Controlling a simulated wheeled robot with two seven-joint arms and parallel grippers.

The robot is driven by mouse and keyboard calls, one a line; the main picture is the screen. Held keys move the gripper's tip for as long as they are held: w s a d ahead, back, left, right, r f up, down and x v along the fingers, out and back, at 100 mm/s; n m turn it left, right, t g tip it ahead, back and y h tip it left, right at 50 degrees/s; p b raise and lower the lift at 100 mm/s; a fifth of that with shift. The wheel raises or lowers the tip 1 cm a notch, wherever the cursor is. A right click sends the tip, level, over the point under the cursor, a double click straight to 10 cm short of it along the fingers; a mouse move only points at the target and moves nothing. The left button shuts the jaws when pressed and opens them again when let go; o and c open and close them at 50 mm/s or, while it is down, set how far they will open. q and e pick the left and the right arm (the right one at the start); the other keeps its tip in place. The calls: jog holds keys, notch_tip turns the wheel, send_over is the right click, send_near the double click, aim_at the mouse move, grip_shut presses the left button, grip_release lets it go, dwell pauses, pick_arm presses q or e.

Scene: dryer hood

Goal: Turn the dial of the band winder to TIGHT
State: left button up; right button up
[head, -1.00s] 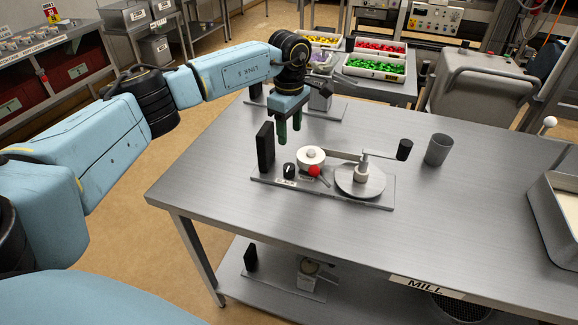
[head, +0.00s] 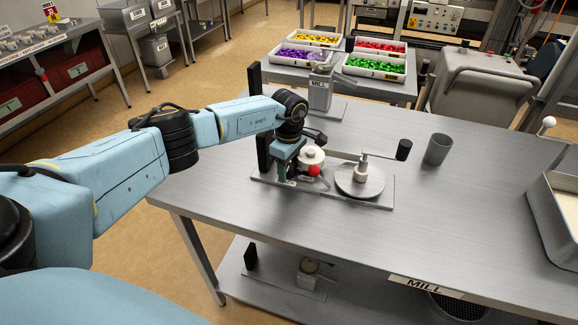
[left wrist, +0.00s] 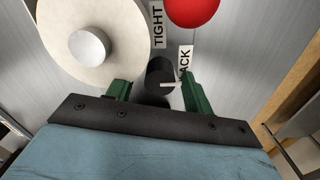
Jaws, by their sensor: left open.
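The band winder's base plate (head: 376,203) lies on the steel table, with a pale spool (head: 314,152), a grey disc (head: 360,182) and a red ball knob (head: 314,171). My left gripper (head: 284,178) is low over the plate's left end and hides the dial in the head view. In the left wrist view the small black dial (left wrist: 159,71) shows between the open green fingertips (left wrist: 154,82), without visible grip. Its white pointer mark points right, by the partly hidden label ending in "ACK" (left wrist: 185,60). The "TIGHT" label (left wrist: 158,27) is above the dial. My right gripper is out of view.
A black upright block (head: 263,150) stands close behind my left gripper. The red ball (left wrist: 192,8) is close to the dial. A black crank handle (head: 404,149) and a grey cup (head: 438,150) stand to the right. The front of the table is clear.

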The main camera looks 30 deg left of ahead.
pick_arm(q)
jog(key=c, duration=1)
jog(key=n, duration=0.6)
jog(key=shift+r+n, duration=0.1)
jog(key=shift+n, duration=0.3)
jog(key=n+p, duration=0.1)
jog(key=n, duration=0.5)
jog(key=shift+n, duration=0.4)
jog(key=o, duration=1)
